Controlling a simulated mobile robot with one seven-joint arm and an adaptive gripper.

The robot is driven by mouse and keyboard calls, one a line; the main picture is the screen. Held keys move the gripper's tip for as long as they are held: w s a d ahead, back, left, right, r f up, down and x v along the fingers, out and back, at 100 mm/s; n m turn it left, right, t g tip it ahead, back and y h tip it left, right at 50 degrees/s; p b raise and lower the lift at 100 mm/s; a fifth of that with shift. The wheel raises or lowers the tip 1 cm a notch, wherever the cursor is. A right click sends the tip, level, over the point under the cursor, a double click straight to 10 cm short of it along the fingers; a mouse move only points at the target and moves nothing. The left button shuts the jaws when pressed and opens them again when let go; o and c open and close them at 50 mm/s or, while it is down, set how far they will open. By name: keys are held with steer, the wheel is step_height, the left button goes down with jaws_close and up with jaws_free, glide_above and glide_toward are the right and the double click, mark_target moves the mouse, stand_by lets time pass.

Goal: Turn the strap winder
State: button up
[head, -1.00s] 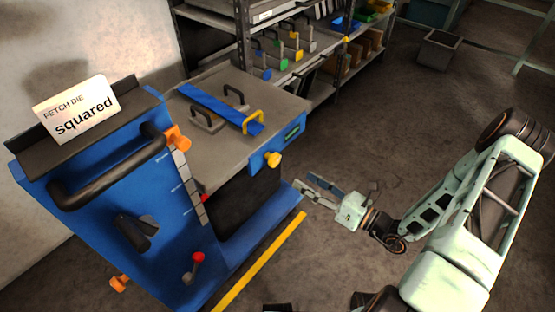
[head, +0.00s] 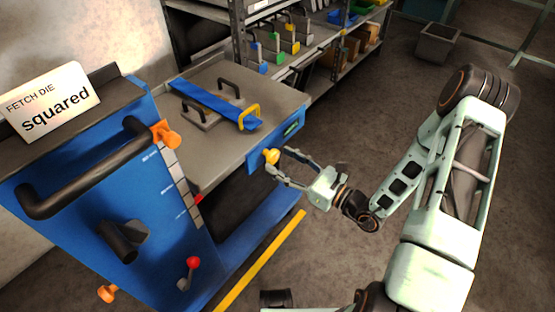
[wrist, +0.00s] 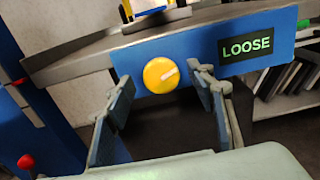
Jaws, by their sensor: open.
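The strap winder is a yellow knob (head: 271,156) on the blue front edge of the machine's bed. In the wrist view the knob (wrist: 160,75) has a white mark pointing to the upper right. The display (wrist: 246,47) beside it reads "LOOSE". A blue strap (head: 208,101) lies across a grey die with dark handles on the bed, with a yellow bracket (head: 249,117) near its right end. My gripper (head: 277,162) is open, its fingertips close to the knob, one on either side. I cannot tell whether they touch it.
A red-tipped lever (head: 190,272), orange knobs (head: 108,293) and a black handle (head: 85,170) are on the blue machine at left. A card (head: 50,101) reads "FETCH DIE squared". Shelves (head: 330,70) hold several dies.

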steer(key=shift+x, duration=1.05)
steer(key=c, duration=1.1)
